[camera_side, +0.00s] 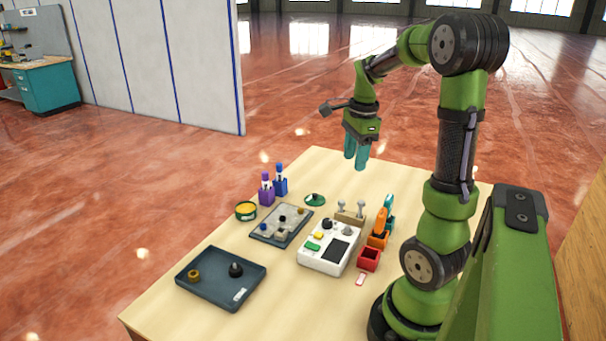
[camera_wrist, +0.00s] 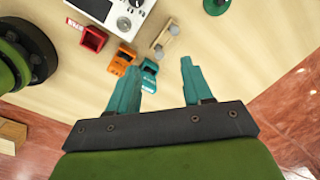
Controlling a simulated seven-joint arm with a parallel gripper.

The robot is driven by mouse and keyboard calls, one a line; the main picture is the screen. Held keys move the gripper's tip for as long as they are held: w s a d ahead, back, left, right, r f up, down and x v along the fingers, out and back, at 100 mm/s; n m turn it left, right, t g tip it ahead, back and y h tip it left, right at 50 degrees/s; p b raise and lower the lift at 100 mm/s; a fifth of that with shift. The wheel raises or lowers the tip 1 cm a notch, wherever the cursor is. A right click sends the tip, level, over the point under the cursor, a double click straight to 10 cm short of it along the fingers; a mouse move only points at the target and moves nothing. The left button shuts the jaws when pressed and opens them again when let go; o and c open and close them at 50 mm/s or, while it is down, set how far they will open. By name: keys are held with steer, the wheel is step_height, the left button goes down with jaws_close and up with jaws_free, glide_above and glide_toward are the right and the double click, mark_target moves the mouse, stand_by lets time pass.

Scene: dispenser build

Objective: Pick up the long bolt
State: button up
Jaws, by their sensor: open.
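Two grey, round-headed bolts stand upright in a small wooden block (camera_side: 350,218) near the middle of the table in the side view. One is the left bolt (camera_side: 340,206), the other the right bolt (camera_side: 362,206); I cannot tell which is longer. The wrist view shows the block (camera_wrist: 164,40) from above, with its bolt heads beyond my fingertips. My gripper (camera_side: 355,161) has teal fingers pointing down, high above the table. In the wrist view my gripper (camera_wrist: 159,66) is open, with nothing between its fingers.
Close to the block stand a white device (camera_side: 328,262), a red bin (camera_side: 369,259), an orange bin (camera_side: 378,239) and a teal holder (camera_side: 389,222). Farther left are a grey parts tray (camera_side: 267,235), a dark tray (camera_side: 220,295), and purple (camera_side: 266,197) and blue (camera_side: 281,187) holders.

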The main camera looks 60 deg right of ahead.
mark_target(361, 202)
steer(key=f+m, duration=0.2)
steer(key=f, duration=0.1)
steer(key=s+d+f+m, duration=0.1)
steer(key=f+m, duration=0.1)
steer(key=f, duration=0.2)
steer(key=d+f+m+g, duration=0.1)
steer(key=f+m, duration=0.2)
steer(key=shift+s+d+f, duration=0.2)
steer(key=shift+s+f, duration=0.15)
steer(key=f, duration=0.5)
steer(key=shift+s+f, duration=0.1)
steer(key=shift+s, duration=0.1)
jaws_close()
